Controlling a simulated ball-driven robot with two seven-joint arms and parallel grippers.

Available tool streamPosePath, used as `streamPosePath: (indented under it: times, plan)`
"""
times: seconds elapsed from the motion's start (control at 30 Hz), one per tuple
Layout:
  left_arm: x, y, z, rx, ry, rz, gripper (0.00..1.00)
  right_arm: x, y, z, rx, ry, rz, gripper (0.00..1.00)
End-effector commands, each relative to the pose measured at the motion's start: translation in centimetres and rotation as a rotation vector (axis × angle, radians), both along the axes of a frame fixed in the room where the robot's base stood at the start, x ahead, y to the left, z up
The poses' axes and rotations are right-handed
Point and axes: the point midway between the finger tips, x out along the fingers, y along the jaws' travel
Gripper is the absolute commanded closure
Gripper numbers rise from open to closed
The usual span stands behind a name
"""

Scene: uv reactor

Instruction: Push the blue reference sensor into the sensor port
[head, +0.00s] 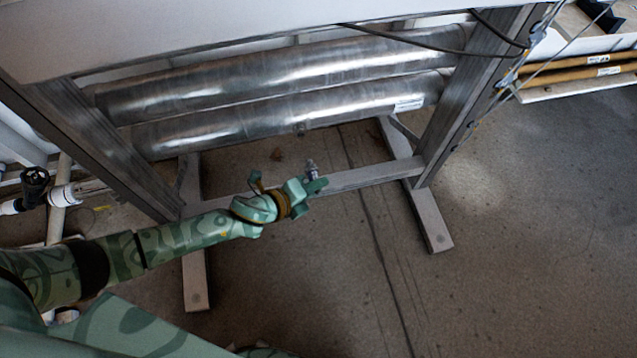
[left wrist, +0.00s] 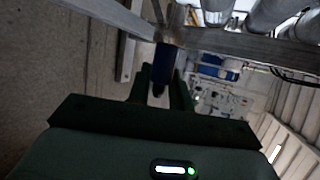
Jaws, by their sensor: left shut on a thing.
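My left gripper (head: 315,182) is shut on the blue reference sensor, whose grey metallic end (head: 311,167) sticks up from the fingers in the head view. In the left wrist view the sensor's dark blue body (left wrist: 165,58) stands between the two green fingers of the gripper (left wrist: 163,82). A small fitting (head: 300,130) shows on the underside of the lower steel tube (head: 270,124); it looks like the sensor port. The sensor's end is below this fitting and apart from it in the head view. My right gripper is out of view.
A second steel tube (head: 250,82) lies above the lower one. A grey frame leg (head: 480,95) stands to the right, another (head: 105,150) to the left. A low crossbar (head: 365,177) runs behind my gripper. The floor (head: 530,240) at right is clear.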

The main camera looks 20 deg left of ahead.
Motion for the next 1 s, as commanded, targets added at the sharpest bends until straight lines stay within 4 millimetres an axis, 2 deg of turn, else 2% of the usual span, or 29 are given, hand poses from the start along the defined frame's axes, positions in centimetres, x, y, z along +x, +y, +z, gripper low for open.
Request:
streamPosePath:
  times: [0.33,0.73,1.0]
  plan:
    - [-0.1,0.2,0.5,-0.003,-0.001,0.0,1.0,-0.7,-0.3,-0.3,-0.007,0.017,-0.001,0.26]
    - [3.7,2.8,0.3,-0.003,-0.001,0.001,1.0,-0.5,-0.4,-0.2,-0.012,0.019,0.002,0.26]
    - [5.3,3.8,0.2,-0.004,0.001,0.001,1.0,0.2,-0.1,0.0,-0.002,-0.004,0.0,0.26]
